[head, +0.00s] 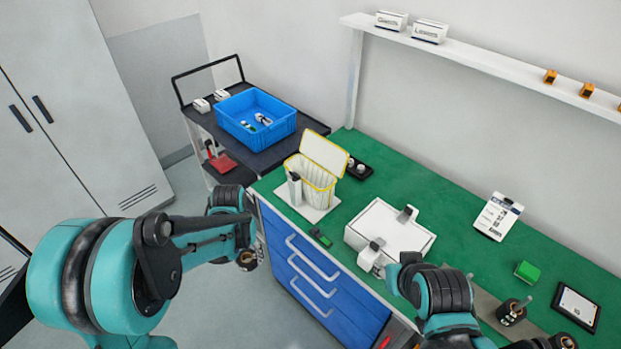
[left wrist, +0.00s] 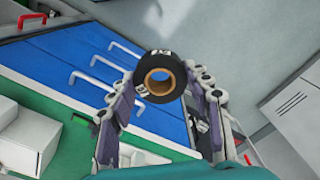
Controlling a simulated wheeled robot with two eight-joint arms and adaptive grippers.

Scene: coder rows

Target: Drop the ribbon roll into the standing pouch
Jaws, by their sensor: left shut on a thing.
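The ribbon roll (left wrist: 141,88), black with a brown core, is held between the fingertips of my left gripper (left wrist: 160,82). In the head view the left gripper (head: 246,243) and the roll (head: 247,261) are off the bench's front left, over the floor beside the blue drawers. The standing pouch (head: 311,176), white and ribbed with a yellow rim, stands upright on the bench, its flap raised behind its mouth. It is apart from the roll, up and to the right. My right gripper (head: 396,274) is near the bench's front; its fingers are not clear.
A white device (head: 389,228) stands right of the pouch on the green bench (head: 462,236). A dark tray (head: 359,169) is behind the pouch; a small green item (head: 320,237) lies in front. A cart with a blue crate (head: 243,132) stands behind. Blue drawers (head: 285,262) front the bench.

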